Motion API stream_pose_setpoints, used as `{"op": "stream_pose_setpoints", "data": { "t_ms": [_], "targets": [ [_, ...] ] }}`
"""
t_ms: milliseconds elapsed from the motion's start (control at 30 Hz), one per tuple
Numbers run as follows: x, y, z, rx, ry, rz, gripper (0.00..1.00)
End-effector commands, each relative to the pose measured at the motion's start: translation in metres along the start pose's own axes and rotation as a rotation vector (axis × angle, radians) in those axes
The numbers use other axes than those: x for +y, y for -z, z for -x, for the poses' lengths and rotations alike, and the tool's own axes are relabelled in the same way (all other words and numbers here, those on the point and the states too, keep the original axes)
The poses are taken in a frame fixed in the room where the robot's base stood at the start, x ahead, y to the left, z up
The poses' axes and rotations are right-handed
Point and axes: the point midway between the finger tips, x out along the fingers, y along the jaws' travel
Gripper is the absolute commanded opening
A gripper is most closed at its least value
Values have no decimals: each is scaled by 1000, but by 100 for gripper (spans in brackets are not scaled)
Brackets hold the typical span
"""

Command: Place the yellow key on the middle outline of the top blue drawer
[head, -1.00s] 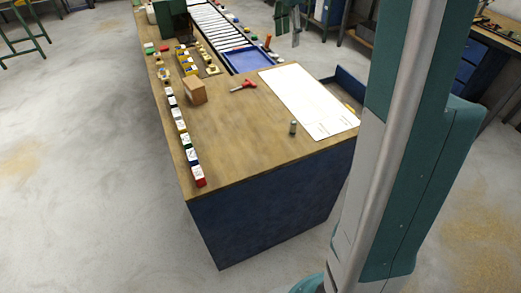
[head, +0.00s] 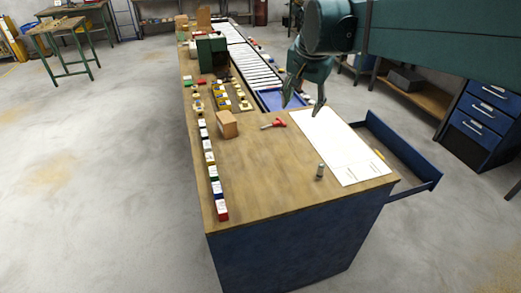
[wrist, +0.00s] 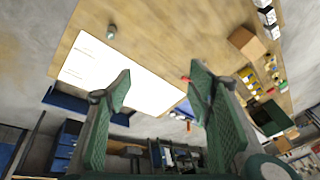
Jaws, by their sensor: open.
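A blue drawer (head: 425,178) is pulled out from the right side of the workbench. A small yellow item (head: 379,154) shows at the drawer's bench side, beside the white sheet; it may be the yellow key, but it is too small to tell. No outlines can be made out in the drawer. My gripper (head: 303,103) is open and empty, above the far end of the white sheet, apart from the drawer. In the wrist view my gripper (wrist: 160,85) has its fingers spread, with the sheet below. The drawer partly shows there (wrist: 66,101).
A white sheet (head: 335,148) covers the bench's right side. A grey cylinder (head: 320,171), a red-handled tool (head: 274,124) and a cardboard box (head: 227,124) stand or lie on the bench (head: 265,185). Several small boxes line its left edge. A blue drawer cabinet (head: 482,123) stands farther right.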

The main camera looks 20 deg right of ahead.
Motion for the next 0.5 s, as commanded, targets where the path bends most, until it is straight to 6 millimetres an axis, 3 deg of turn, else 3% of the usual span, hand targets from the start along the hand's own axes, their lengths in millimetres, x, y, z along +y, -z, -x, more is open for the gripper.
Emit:
{"op": "stream_pose_setpoints", "data": {
  "t_ms": [500],
  "targets": [
    [32, -117, 5, 72, 101, 340, 51]
  ]
}}
